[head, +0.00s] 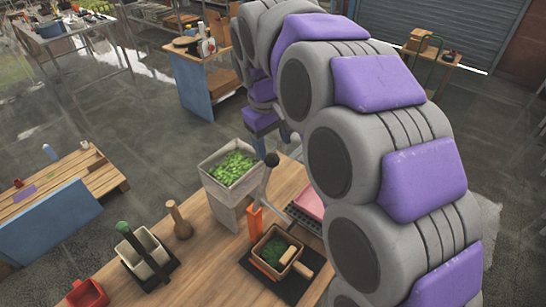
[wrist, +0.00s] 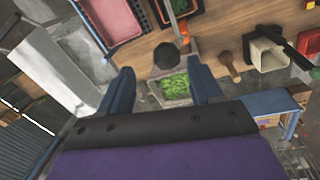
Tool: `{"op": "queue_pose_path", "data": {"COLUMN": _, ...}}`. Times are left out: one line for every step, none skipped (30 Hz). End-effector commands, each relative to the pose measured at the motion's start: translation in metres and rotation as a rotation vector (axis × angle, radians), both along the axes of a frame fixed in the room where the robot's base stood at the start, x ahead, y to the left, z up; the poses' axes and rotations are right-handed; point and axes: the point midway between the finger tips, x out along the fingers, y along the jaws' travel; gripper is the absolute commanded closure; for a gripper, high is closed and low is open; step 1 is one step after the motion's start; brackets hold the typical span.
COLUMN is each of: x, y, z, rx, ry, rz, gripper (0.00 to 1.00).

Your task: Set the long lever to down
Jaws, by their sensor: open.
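The long lever (head: 265,184) has a dark round knob and a grey shaft. It rises from an orange part (head: 255,221) beside the white bin of green pieces and stands up, leaning slightly right in the head view. In the wrist view its dark knob (wrist: 166,55) shows just ahead of and between the finger ends, with no clear contact. My gripper (wrist: 161,68) is open and empty, with two dark blue fingers spread apart. In the head view my arm arches over the right side, and its end is above and behind the knob; the fingers are hard to make out there.
The white bin (head: 218,183) stands close behind the lever. A dark tray with a small box (head: 258,247), a pink tray (head: 308,203), a wooden pestle-like piece (head: 178,222), a white divided container (head: 133,262) and a red container (head: 88,294) surround it on the wooden table.

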Motion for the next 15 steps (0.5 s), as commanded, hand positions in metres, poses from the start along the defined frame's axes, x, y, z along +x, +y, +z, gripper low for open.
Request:
{"op": "queue_pose_path", "data": {"x": 0.0, "y": 0.002, "z": -0.008, "rx": -0.003, "ry": 0.002, "rz": 0.002, "gripper": 0.35}}
{"op": "queue_pose_path", "data": {"x": 0.001, "y": 0.003, "z": -0.014, "rx": -0.004, "ry": 0.002, "rz": 0.002, "gripper": 0.35}}
{"op": "queue_pose_path", "data": {"x": 0.001, "y": 0.004, "z": -0.021, "rx": -0.007, "ry": 0.004, "rz": 0.002, "gripper": 0.35}}
{"op": "queue_pose_path", "data": {"x": 0.001, "y": 0.003, "z": -0.026, "rx": -0.008, "ry": 0.006, "rz": 0.003, "gripper": 0.35}}
{"op": "queue_pose_path", "data": {"x": 0.001, "y": 0.003, "z": -0.03, "rx": -0.008, "ry": 0.005, "rz": 0.002, "gripper": 0.35}}
{"op": "queue_pose_path", "data": {"x": 0.002, "y": 0.004, "z": -0.035, "rx": -0.006, "ry": 0.002, "rz": 0.002, "gripper": 0.35}}
{"op": "queue_pose_path", "data": {"x": 0.003, "y": 0.005, "z": -0.039, "rx": -0.007, "ry": 0.001, "rz": 0.002, "gripper": 0.35}}
{"op": "queue_pose_path", "data": {"x": 0.003, "y": 0.005, "z": -0.043, "rx": -0.008, "ry": 0.002, "rz": 0.002, "gripper": 0.35}}
{"op": "queue_pose_path", "data": {"x": 0.003, "y": 0.004, "z": -0.048, "rx": -0.009, "ry": 0.003, "rz": 0.002, "gripper": 0.35}}
{"op": "queue_pose_path", "data": {"x": 0.003, "y": 0.004, "z": -0.051, "rx": -0.01, "ry": 0.004, "rz": 0.002, "gripper": 0.35}}
{"op": "queue_pose_path", "data": {"x": 0.003, "y": 0.003, "z": -0.054, "rx": -0.008, "ry": 0.004, "rz": 0.002, "gripper": 0.35}}
{"op": "queue_pose_path", "data": {"x": 0.004, "y": 0.002, "z": -0.057, "rx": -0.007, "ry": 0.002, "rz": 0.002, "gripper": 0.35}}
{"op": "queue_pose_path", "data": {"x": 0.004, "y": 0.001, "z": -0.058, "rx": -0.006, "ry": 0.001, "rz": 0.002, "gripper": 0.35}}
{"op": "queue_pose_path", "data": {"x": 0.005, "y": 0.0, "z": -0.06, "rx": -0.005, "ry": 0.0, "rz": 0.003, "gripper": 0.35}}
{"op": "queue_pose_path", "data": {"x": 0.005, "y": 0.0, "z": -0.061, "rx": -0.005, "ry": -0.001, "rz": 0.002, "gripper": 0.35}}
